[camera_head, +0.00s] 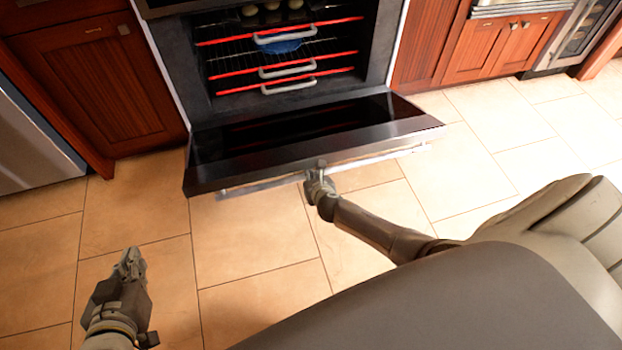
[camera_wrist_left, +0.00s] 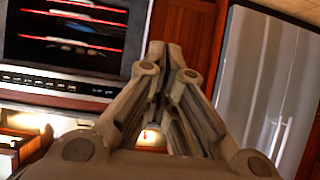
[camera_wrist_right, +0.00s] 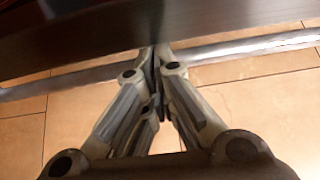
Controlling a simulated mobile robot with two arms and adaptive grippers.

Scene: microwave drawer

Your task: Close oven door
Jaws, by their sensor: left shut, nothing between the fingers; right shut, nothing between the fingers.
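The oven door (camera_head: 290,137) hangs wide open, tilted down and outward from the oven (camera_head: 180,75). A long silver handle (camera_head: 375,157) runs along its outer edge. My right gripper (camera_head: 319,172) is shut at the middle of the handle, with nothing held. In the right wrist view the fingertips (camera_wrist_right: 158,55) overlap the handle bar (camera_wrist_right: 245,48) just below the dark door edge (camera_wrist_right: 170,27); whether they touch cannot be told. My left gripper (camera_head: 131,262) is shut and empty, low over the floor to the left of the door. It also shows in the left wrist view (camera_wrist_left: 165,50).
Inside the oven are several red-edged racks (camera_head: 285,78) with grey handles, a blue dish (camera_head: 281,46) and some round items. Wooden cabinets (camera_head: 95,85) stand on both sides. The tiled floor (camera_head: 250,280) in front is clear.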

